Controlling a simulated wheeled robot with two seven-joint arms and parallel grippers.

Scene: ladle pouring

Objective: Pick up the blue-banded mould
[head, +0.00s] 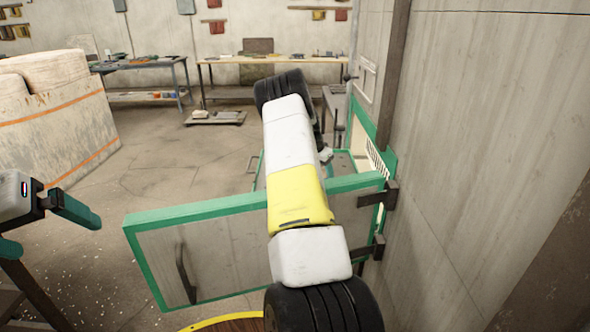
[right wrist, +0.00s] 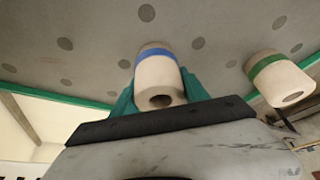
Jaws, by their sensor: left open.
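The blue-banded mould (right wrist: 158,75), a pale cylinder with a hole in its near end, shows in the right wrist view against a grey perforated panel. My right gripper (right wrist: 160,92) has a teal finger on each side of it; whether they press on it I cannot tell. A green-banded mould (right wrist: 278,78) stands apart to the right. In the head view my right arm reaches over the green-edged door, and its gripper and the moulds are hidden there. My left gripper (head: 45,228) is open and empty at the left edge.
The open door (head: 215,255) with a dark handle stands across the front, hinged at the wall (head: 480,160) on the right. Work tables (head: 275,62) stand at the back. A large pale block (head: 60,125) is at the left. Floor between is mostly clear.

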